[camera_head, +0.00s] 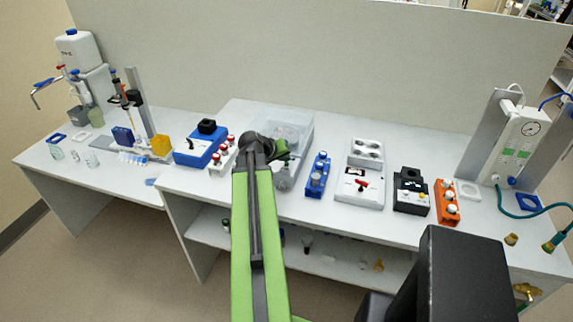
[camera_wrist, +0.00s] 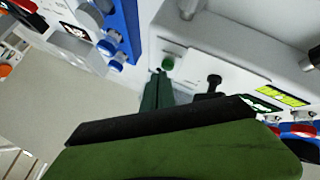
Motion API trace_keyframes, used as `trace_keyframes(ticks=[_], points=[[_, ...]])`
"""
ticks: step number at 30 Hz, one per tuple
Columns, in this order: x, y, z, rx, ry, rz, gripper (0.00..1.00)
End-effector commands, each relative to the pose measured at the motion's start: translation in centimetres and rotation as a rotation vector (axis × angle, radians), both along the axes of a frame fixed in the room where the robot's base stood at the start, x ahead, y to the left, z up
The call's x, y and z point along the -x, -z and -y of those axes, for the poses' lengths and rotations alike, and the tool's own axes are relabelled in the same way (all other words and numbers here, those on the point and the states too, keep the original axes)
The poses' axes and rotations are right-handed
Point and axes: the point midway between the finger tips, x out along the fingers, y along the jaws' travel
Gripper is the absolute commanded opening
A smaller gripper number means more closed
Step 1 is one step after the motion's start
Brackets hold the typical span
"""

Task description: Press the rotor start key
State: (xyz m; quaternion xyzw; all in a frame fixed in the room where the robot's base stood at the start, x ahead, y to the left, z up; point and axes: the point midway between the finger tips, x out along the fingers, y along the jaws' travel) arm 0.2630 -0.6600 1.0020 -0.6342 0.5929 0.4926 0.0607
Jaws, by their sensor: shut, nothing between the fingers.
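A grey-white device with a clear-looking lid (camera_head: 290,120) stands on the bench behind my gripper. Its front panel fills the upper right of the wrist view (camera_wrist: 225,40). On that panel sit a small round green key (camera_wrist: 168,63), a black knob (camera_wrist: 213,82) and a lit yellow-green display (camera_wrist: 280,96). No label on the green key can be read. My gripper (camera_wrist: 157,74) is shut and empty, its dark green fingertips right beside the green key. I cannot tell whether they touch it. In the head view my arm hides most of the panel.
A blue rack with capped vials (camera_head: 318,175) stands close on the right and shows in the wrist view (camera_wrist: 122,30). Left are a red-capped vial rack (camera_head: 222,155) and a blue device (camera_head: 200,147). A white device with a red switch (camera_head: 360,188) stands further right.

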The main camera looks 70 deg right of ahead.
Motion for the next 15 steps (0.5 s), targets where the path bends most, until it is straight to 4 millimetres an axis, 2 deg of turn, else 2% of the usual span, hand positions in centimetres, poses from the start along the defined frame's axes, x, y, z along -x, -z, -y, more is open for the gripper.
trace_keyframes(ticks=[15], points=[[-0.02,0.43,-0.01,0.000,0.000,0.000,0.00]])
